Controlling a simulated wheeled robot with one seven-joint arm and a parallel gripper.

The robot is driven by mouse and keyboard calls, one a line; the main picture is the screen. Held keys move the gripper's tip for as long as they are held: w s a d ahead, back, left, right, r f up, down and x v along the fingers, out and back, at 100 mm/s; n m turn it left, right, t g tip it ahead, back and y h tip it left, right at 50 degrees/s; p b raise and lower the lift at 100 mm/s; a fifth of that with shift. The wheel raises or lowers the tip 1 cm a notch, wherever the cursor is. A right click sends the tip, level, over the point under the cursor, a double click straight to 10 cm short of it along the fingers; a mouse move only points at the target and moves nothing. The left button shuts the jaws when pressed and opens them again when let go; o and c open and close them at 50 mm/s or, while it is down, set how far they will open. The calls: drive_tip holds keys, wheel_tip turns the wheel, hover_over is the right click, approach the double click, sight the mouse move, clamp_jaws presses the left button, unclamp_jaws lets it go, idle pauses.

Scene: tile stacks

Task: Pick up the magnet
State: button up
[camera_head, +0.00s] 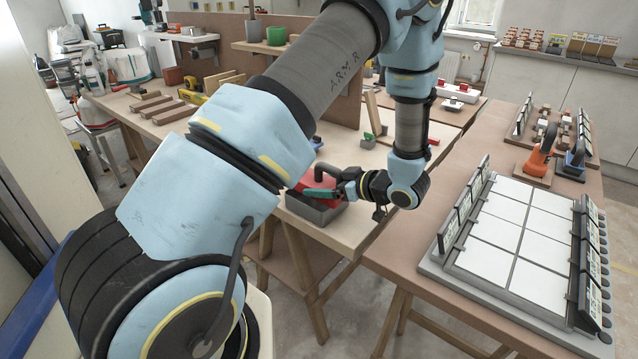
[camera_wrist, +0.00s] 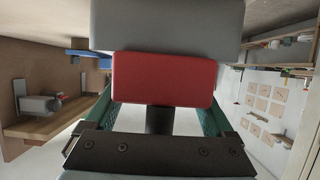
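The magnet seems to be the red block (camera_head: 317,186) with a dark bent handle, on a grey block (camera_head: 312,209) at the near end of the light wooden bench. In the wrist view the red block (camera_wrist: 163,80) is straight ahead, with the grey block (camera_wrist: 165,25) beyond it. The dark handle (camera_wrist: 160,119) lies between my green fingers. My gripper (camera_head: 341,190) reaches in from the right at handle height. Its fingers are apart, with a visible gap on both sides of the handle. The fingertips' contact with the red block cannot be told.
A brown table (camera_head: 391,248) on the right carries a large rack of white tiles (camera_head: 430,268). An orange clamp-like tool (camera_head: 540,152) stands behind it. Wooden bars (camera_head: 158,106) and a brown upright panel (camera_head: 335,82) are farther back on the bench. My arm hides part of the bench.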

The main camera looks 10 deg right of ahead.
clamp_jaws()
drive_tip(key=shift+r, duration=0.1)
idle(0.4)
drive_tip(key=shift+r, duration=0.15)
